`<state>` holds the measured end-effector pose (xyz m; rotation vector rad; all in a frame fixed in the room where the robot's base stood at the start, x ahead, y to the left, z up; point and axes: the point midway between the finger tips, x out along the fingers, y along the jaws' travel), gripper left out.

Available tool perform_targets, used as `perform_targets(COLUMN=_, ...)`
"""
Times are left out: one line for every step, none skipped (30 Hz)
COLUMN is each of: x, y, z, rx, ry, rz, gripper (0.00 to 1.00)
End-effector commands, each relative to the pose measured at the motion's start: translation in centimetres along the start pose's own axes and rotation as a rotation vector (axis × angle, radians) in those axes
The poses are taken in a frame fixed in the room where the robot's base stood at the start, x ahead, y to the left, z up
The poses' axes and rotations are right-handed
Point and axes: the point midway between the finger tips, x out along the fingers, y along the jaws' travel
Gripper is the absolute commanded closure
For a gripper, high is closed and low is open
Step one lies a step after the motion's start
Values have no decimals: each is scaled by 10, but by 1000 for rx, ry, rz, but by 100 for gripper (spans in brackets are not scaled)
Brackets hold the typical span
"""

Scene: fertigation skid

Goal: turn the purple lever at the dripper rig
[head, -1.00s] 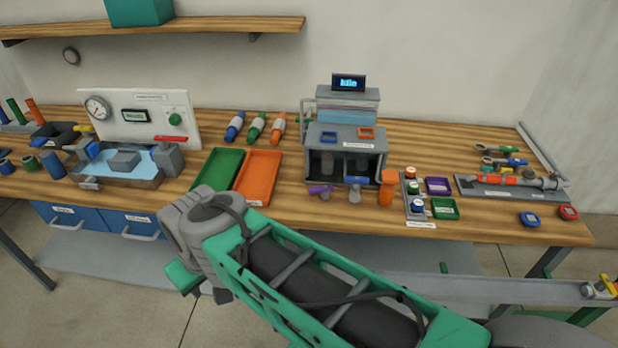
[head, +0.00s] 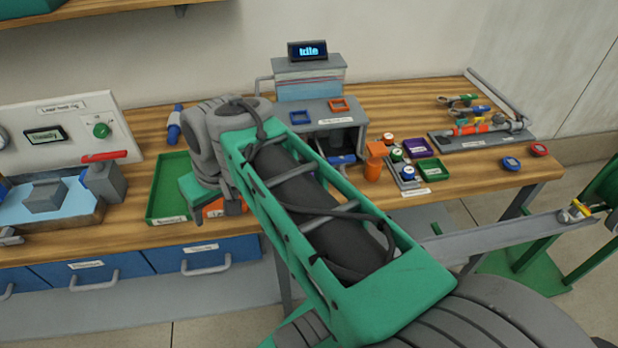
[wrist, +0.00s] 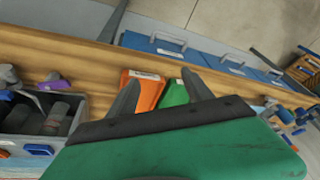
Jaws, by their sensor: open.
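The purple lever (wrist: 55,85) sticks out from the front of the dripper rig at the left of the wrist view. Beside it is a grey lever (wrist: 10,75). In the head view the dripper rig (head: 338,112) is a grey housing with a dark open front and a lit display on top; my arm hides the purple lever there. My gripper (wrist: 160,77) is open and empty, its two dark fingers spread in front of the orange and green trays. The lever lies to the left of the fingers and apart from them.
An orange tray (wrist: 150,88) and a green tray (head: 168,185) lie beside the rig. An orange bottle (head: 374,165) and a rack of small jars (head: 400,172) stand right of it. A basin unit (head: 45,200) is at left. Blue drawers (head: 205,255) hang below the table edge.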

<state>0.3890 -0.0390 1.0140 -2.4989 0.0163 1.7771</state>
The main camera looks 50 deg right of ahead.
Motion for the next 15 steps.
perform_targets(x=25, y=34, z=-6, rx=52, ry=17, rz=6, gripper=36)
perform_targets(x=27, y=53, z=-12, rx=70, ry=26, rz=7, gripper=33)
perform_targets(x=28, y=80, z=-17, rx=93, ry=37, rz=13, gripper=30)
perform_targets(x=27, y=102, z=-19, rx=109, ry=46, rz=21, gripper=28)
perform_targets(x=26, y=123, z=-18, rx=122, ry=52, rz=31, gripper=25)
perform_targets(x=24, y=150, z=-16, rx=137, ry=59, rz=45, gripper=24)
perform_targets(x=21, y=169, z=-12, rx=146, ry=63, rz=57, gripper=24)
perform_targets(x=19, y=186, z=-7, rx=153, ry=65, rz=69, gripper=24)
perform_targets(x=14, y=206, z=-1, rx=160, ry=66, rz=84, gripper=24)
perform_targets(x=11, y=218, z=4, rx=164, ry=67, rz=95, gripper=24)
perform_targets(x=8, y=227, z=8, rx=166, ry=66, rz=104, gripper=24)
perform_targets(x=4, y=237, z=12, rx=168, ry=65, rz=113, gripper=24)
perform_targets(x=3, y=242, z=15, rx=169, ry=65, rz=118, gripper=24)
perform_targets(x=2, y=245, z=16, rx=167, ry=64, rz=120, gripper=24)
perform_targets(x=3, y=247, z=17, rx=167, ry=64, rz=122, gripper=24)
